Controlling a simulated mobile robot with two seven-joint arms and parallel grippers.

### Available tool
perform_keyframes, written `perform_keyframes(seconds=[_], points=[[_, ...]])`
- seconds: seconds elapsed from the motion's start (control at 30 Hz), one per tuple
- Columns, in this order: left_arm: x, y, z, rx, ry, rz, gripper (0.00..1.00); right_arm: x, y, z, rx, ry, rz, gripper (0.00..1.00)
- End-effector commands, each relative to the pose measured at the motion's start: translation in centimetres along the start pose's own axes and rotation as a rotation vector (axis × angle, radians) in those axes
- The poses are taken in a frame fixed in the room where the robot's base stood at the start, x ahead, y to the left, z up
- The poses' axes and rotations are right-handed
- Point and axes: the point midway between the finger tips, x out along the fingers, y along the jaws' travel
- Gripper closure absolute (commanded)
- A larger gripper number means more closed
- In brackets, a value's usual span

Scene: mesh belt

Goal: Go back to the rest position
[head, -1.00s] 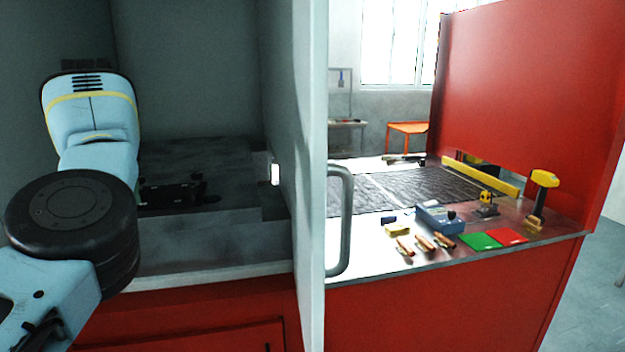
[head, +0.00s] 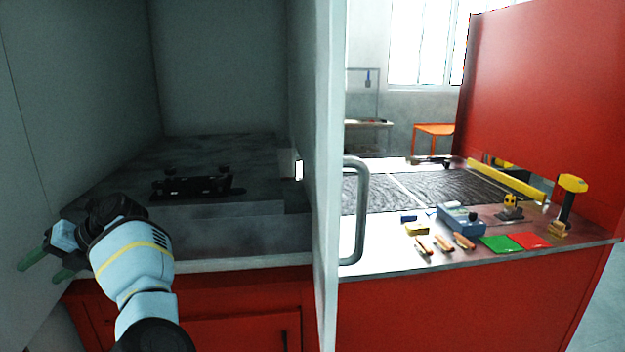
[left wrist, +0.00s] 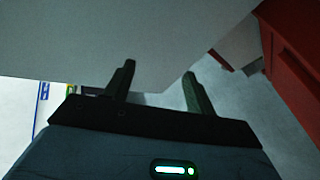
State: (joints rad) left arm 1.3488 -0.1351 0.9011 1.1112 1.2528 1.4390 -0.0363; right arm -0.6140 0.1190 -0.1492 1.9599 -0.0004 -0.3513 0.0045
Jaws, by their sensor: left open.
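My left gripper (head: 48,264) is at the lower left of the head view, in front of the left side of the grey enclosure. Its two dark green fingers point left and stand apart, with nothing between them. In the left wrist view the open fingers (left wrist: 157,88) show against a plain grey panel (left wrist: 150,30). My right gripper is in neither view.
A grey upright panel with a handle (head: 355,210) divides the enclosure from the worktop. A black fixture (head: 192,186) lies inside the enclosure. The worktop holds a mesh belt (head: 430,190), a blue meter (head: 459,218), green (head: 500,244) and red pads (head: 530,240) and a yellow-topped tool (head: 571,195).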

Motion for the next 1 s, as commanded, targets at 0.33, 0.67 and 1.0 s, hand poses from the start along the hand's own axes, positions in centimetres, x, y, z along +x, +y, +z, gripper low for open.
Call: perform_keyframes(seconds=[0.33,0.67,1.0], points=[[3.6,2.0,-0.5,0.263,-0.439,0.637,0.45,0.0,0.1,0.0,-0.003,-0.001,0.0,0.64],[-0.7,-4.9,-3.9,0.719,-0.934,1.071,0.45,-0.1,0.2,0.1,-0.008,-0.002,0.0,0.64],[-3.8,-18.4,-17.1,1.321,-1.461,1.306,0.45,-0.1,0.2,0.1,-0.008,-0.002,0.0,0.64]])
